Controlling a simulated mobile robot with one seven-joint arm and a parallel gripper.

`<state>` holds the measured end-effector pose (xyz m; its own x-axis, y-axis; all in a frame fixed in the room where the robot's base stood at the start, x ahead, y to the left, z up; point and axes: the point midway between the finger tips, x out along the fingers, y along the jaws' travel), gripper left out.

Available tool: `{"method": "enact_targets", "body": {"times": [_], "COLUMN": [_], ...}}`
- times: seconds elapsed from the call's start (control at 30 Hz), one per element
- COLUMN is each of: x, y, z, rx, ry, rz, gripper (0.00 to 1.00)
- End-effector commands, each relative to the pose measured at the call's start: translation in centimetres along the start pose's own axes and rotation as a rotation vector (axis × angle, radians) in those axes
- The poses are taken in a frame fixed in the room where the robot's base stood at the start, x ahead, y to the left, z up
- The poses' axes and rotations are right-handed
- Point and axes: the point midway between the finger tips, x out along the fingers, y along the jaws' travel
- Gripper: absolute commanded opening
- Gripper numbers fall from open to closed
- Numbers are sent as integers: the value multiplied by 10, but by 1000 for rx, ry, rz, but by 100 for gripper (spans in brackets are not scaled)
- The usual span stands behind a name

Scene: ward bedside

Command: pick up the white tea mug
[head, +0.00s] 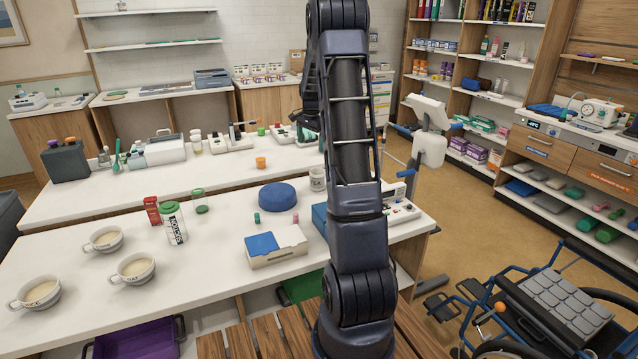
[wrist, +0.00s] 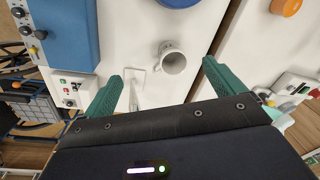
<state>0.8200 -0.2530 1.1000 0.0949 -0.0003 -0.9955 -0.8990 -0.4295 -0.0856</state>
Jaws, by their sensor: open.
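A white mug with a handle (wrist: 172,58) stands on the white counter in the wrist view, and its open top faces my camera. A pale mug, which looks like the same one, shows in the head view (head: 317,179) beside my arm. My gripper (wrist: 160,72) is open and empty, its two green fingers spread either side of the mug in the picture. The mug lies beyond the fingertips, and I cannot tell the exact gap. In the head view my arm hides most of the gripper. Three labelled white cups with pale drinks (head: 134,268) stand at the counter's left.
A blue round tub (head: 277,196) and a blue-and-white box (head: 276,245) stand near the mug. A blue box (wrist: 68,35) and an orange-topped item (wrist: 286,6) show in the wrist view. A gap runs between the two counters. A wheelchair (head: 550,310) stands at the right.

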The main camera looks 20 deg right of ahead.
Motion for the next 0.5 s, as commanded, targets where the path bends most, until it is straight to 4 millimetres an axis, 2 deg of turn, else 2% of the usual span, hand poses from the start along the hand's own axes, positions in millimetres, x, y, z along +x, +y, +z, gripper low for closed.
{"method": "enact_targets", "body": {"times": [0.03,0.1,0.3,0.5], "x": [16,36,89,119], "y": [-4,-10,-20,-24], "z": [-11,-26,-61,-80], "rx": [29,74,187,251], "ry": [-6,-11,-22,-27], "rz": [11,22,51,67], "gripper": [94,94,94,94]}}
